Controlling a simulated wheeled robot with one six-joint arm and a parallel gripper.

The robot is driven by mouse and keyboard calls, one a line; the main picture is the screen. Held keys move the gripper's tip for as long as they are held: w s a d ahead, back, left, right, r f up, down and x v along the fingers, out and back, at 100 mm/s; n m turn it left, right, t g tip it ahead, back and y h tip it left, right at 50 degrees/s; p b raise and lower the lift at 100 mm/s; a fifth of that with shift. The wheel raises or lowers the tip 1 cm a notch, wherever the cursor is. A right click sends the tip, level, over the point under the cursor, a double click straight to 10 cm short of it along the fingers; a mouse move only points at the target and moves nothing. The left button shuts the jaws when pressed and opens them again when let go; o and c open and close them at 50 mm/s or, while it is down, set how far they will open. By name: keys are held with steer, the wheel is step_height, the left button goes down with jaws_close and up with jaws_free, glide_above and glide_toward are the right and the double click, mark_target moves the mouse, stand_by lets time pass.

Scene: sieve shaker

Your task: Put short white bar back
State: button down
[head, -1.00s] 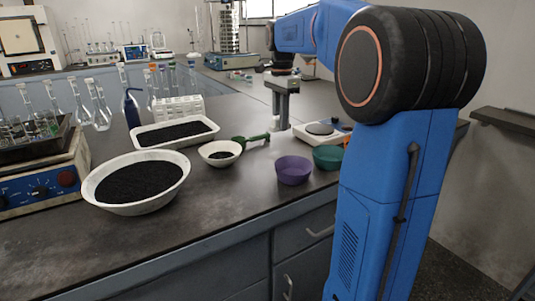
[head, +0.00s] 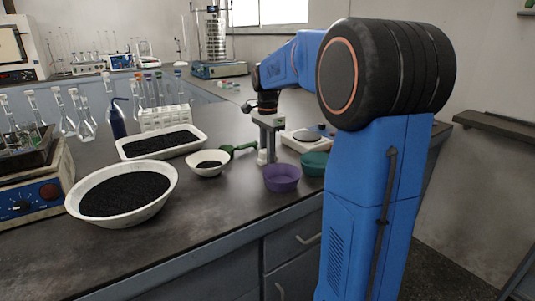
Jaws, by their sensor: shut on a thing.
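My gripper (head: 266,155) points down over the dark bench, between the green scoop and the white-topped balance-like device. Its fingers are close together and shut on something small. A pale piece (head: 262,157) shows at the fingertips, which I take to be the short white bar; it is too small to make out its shape. The gripper's lower end is just behind the purple bowl (head: 282,178). I cannot tell whether the fingertips touch the bench.
Nearby are a green bowl (head: 314,163), the white-topped device (head: 304,138), the green scoop (head: 238,149) and a small white bowl (head: 208,163). A white tray (head: 197,147) and large bowl (head: 169,197) hold black grains. A sieve stack (head: 216,40) stands far back.

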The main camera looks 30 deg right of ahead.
steer(key=c, duration=1.6)
jaws_free()
steer(key=shift+f, duration=0.1)
steer(key=shift+o, duration=0.2)
step_height(320, 180, up, 12)
